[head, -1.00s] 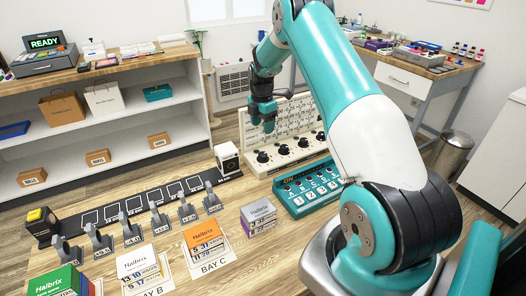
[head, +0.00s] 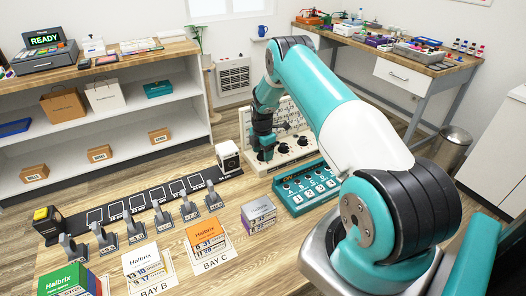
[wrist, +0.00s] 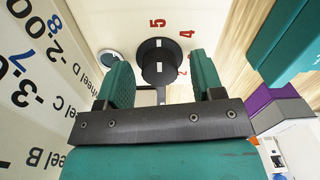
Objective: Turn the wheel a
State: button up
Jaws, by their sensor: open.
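A cream panel with a row of black knobs stands on the table; its base (head: 292,157) shows behind my gripper (head: 263,152), which is over its left end. In the wrist view, a black round knob (wrist: 158,58) with a white mark shows between the two teal fingers of my open gripper (wrist: 160,75). Red numbers, including 5 and 4, ring the knob. I cannot tell whether the fingers reach down around it or touch it. No letter for this knob is readable. The upright board (wrist: 40,70) beside it carries labels for wheels B, C and D.
A grey-purple stack (head: 259,213) and a black-and-white block (head: 228,159) are nearby on the left.

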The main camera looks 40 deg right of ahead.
jog(key=c, duration=0.9)
